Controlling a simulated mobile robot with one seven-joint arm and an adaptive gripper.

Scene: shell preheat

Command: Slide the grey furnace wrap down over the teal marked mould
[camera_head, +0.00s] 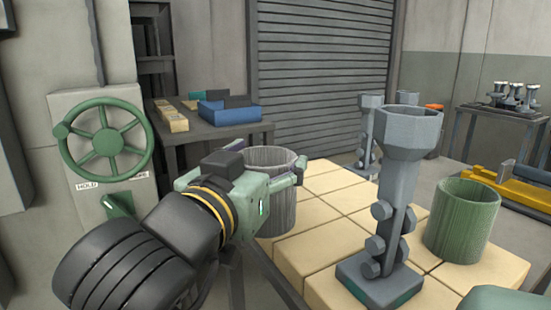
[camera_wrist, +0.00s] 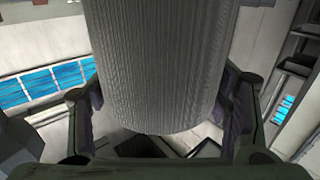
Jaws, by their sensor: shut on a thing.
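The grey furnace wrap (camera_head: 277,212) is an upright, ribbed, open-topped cylinder at the left edge of the tiled table. My gripper (camera_head: 268,172) is shut around its sides; I cannot tell whether its bottom touches anything. In the wrist view, the wrap (camera_wrist: 160,65) fills the middle between my fingers. The nearest grey mould (camera_head: 390,200) stands upright on the table, right of the wrap and apart from it. It has a funnel top, side knobs and a square base with a teal mark at its lower front. Its top is bare.
A green ribbed cylinder (camera_head: 462,222) stands right of the mould. Another grey mould (camera_head: 368,138) stands behind it, partly hidden. Bare tiles (camera_head: 310,215) lie between wrap and near mould. A green handwheel (camera_head: 104,141) is on the left wall unit. A rounded green thing shows bottom right.

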